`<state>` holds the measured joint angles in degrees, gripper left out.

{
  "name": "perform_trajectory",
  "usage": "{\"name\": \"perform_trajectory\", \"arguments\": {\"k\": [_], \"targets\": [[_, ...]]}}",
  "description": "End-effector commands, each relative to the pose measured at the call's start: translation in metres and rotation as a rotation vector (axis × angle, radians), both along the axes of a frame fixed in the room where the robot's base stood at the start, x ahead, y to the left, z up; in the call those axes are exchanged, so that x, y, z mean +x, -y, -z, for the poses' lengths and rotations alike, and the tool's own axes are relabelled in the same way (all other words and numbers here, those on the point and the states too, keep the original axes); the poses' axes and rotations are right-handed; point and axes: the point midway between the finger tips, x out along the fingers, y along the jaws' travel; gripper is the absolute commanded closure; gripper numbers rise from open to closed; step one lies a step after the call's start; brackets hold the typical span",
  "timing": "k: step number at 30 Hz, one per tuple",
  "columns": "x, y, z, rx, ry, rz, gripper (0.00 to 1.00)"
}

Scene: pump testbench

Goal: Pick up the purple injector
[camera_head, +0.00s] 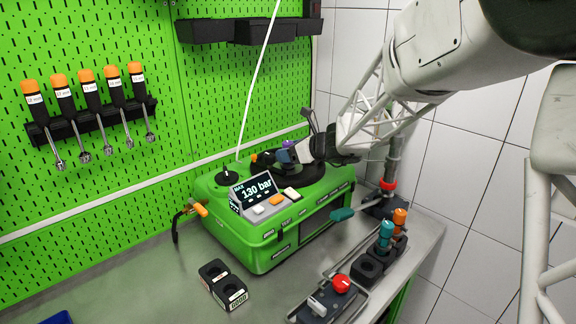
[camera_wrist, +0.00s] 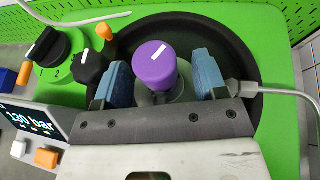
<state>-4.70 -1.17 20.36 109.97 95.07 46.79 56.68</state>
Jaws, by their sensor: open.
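The purple injector (camera_wrist: 155,66) shows in the wrist view as a purple cap with a white stripe on a grey body. It stands in the round black basin (camera_wrist: 248,60) on top of the green pump tester (camera_head: 240,238). In the head view only a bit of its purple top (camera_head: 288,144) shows, behind my gripper. My gripper (camera_wrist: 158,80) is open, with one blue finger pad on each side of the injector. Gaps show between the cap and both pads. The injector's lower part is hidden by the gripper body.
The tester has a display (camera_head: 254,190) reading 130 bar, knobs and buttons. A grey hose (camera_wrist: 285,92) runs by the right finger. Teal (camera_head: 386,230) and orange (camera_head: 400,218) injectors stand in holders on the right. A black two-part block (camera_head: 222,284) lies in front.

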Motion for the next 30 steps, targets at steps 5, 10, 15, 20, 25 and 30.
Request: {"name": "perform_trajectory", "arguments": {"k": [5, 10, 15, 20, 25, 30], "targets": [[0.0049, -0.0074, 0.0040, 0.001, -0.001, 0.000, 0.34], [0.0051, -0.0078, 0.0042, 0.001, -0.001, 0.000, 0.34], [0.0051, -0.0077, 0.0041, 0.001, -0.001, 0.000, 0.34], [0.0050, -0.0077, 0.0040, 0.000, 0.000, 0.000, 0.34], [0.0050, -0.0077, 0.0040, 0.000, 0.000, 0.000, 0.53], [0.0050, -0.0077, 0.0040, 0.000, 0.000, 0.000, 0.79]]}}
